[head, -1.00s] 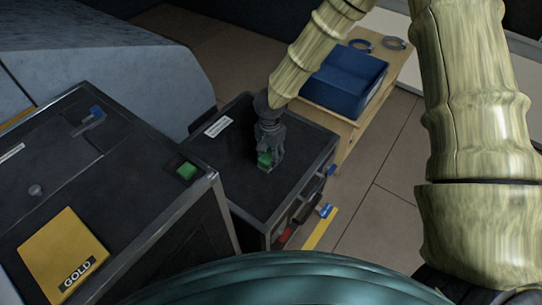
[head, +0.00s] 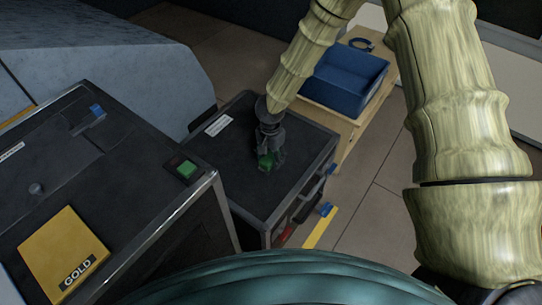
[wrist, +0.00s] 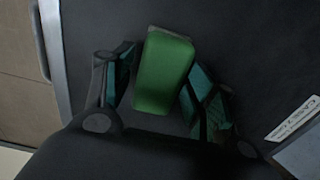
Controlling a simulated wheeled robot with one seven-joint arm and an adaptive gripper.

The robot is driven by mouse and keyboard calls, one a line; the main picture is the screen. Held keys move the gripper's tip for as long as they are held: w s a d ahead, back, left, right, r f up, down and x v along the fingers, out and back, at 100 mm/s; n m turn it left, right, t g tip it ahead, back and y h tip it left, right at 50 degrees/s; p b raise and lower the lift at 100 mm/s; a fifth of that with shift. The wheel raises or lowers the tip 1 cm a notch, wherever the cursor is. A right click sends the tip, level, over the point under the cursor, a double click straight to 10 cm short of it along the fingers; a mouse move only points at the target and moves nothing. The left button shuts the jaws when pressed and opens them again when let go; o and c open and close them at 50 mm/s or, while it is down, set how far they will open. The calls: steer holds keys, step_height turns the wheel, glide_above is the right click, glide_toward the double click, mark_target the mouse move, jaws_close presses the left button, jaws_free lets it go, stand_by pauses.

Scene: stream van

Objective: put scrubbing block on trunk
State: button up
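The black case with a white label (head: 300,140), which I take for the trunk, stands low in the middle of the head view. A green block (head: 265,162), which I take for the scrubbing block, is at its top surface. My gripper (head: 271,158) points down there, its fingers on either side of the block. In the wrist view the green block (wrist: 163,75) shows between the teal-padded fingers (wrist: 160,80). The fingers are splayed, with a narrow dark gap at the left and the right pad close to the block. The block's underside is hidden.
A taller black case (head: 130,185) stands at the left, with a gold card (head: 62,250) and a green-topped square (head: 187,169) on it. A blue bin (head: 345,80) sits on a wooden table behind.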

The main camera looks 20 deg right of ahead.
mark_target(271, 156)
steer(key=shift+r, duration=0.1)
step_height(271, 156, up, 12)
steer(key=shift+p, duration=0.4)
stand_by(0.5)
steer(key=shift+d, duration=0.1)
